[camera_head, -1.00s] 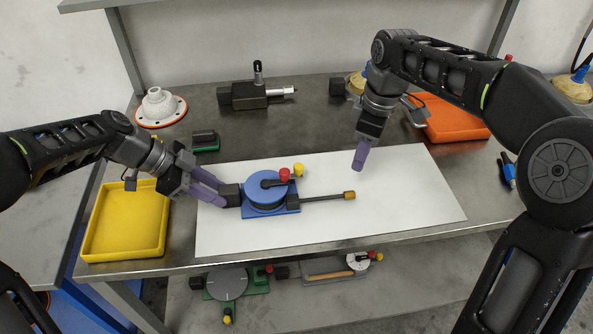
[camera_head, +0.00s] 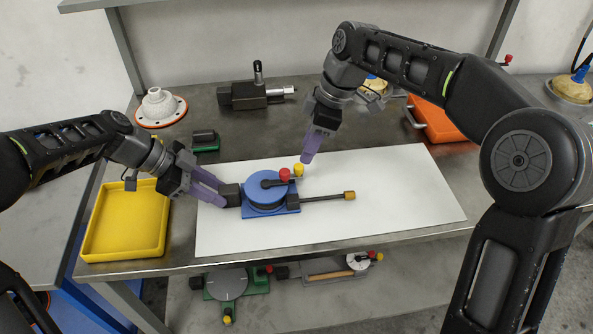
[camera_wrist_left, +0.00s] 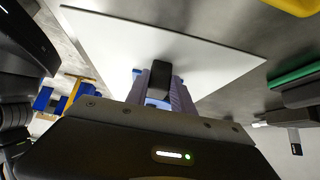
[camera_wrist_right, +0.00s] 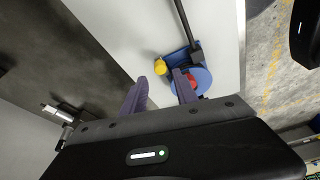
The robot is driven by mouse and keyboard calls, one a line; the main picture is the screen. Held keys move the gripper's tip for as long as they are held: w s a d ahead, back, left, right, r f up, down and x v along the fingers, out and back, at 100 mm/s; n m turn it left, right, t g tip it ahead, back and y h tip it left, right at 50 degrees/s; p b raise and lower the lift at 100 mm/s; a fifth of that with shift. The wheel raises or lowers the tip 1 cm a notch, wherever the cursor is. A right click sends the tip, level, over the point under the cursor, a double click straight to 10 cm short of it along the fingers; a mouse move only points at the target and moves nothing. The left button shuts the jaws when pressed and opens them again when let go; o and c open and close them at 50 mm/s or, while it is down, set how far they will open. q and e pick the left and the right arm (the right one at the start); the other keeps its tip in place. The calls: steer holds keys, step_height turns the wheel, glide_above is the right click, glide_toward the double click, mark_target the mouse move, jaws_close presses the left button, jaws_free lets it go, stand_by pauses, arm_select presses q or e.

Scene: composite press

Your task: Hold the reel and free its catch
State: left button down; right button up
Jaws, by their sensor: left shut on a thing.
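The blue reel (camera_head: 265,188) sits on its blue base on the white board, with a red knob (camera_head: 284,174) and a yellow knob (camera_head: 299,169) at its upper right. A dark rod with an orange-brown tip (camera_head: 348,195) reaches out to its right. My left gripper (camera_head: 222,197) is shut on the dark block (camera_head: 231,194) at the reel's left side; the block also shows between the fingers in the left wrist view (camera_wrist_left: 160,80). My right gripper (camera_head: 307,157) is above and just beyond the yellow knob. In the right wrist view its fingers (camera_wrist_right: 160,92) are apart and empty, with the yellow knob (camera_wrist_right: 160,67) past them.
A yellow tray (camera_head: 125,220) stands at the left, an orange tray (camera_head: 440,120) at the back right. A white flanged part (camera_head: 160,107) and a dark device with a silver spindle (camera_head: 255,95) are at the back. The white board's (camera_head: 410,190) right part is clear.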

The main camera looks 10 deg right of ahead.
mark_target(300, 166)
steer(key=shift+x, duration=3.05)
steer(key=shift+c, duration=0.3)
jaws_close()
